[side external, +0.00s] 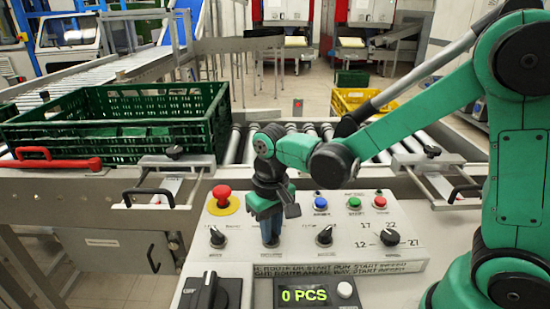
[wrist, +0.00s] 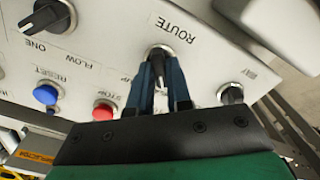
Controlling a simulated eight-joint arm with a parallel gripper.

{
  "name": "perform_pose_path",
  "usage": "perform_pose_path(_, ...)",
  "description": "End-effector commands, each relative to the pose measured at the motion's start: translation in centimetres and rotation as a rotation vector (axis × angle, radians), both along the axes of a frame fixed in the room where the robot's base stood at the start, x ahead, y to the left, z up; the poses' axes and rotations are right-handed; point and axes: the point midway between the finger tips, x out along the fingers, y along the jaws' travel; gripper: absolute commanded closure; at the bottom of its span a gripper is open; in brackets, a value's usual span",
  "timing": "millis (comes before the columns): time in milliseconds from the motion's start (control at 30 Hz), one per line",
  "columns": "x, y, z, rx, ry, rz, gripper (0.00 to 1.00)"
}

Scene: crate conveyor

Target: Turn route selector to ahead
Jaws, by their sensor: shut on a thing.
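The route selector (wrist: 158,57) is a black knob in a silver ring beside the word ROUTE on the light control panel, seen in the wrist view. My gripper (wrist: 160,88) has its two dark blue fingers on either side of the knob's handle and is shut on it. The handle lies roughly along the line of the fingers; its exact setting is hard to read. In the side external view, my gripper (side external: 270,240) points down at the panel (side external: 295,258), and its fingers hide most of the selector.
Similar knobs stand on both sides, left (side external: 217,237) and right (side external: 325,236). A red mushroom button (side external: 221,196) and blue (side external: 320,202), green (side external: 354,203) and red (side external: 380,202) buttons are close by. A display (side external: 304,295) reads 0 PCS. A green crate (side external: 120,138) sits behind.

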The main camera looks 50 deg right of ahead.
Motion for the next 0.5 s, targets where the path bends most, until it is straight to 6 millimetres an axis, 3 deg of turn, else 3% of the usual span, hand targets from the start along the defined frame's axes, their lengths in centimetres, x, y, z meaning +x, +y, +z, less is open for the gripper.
perform_pose_path(500,-0.01,0.00,0.03,0.000,0.001,0.132,1.00)
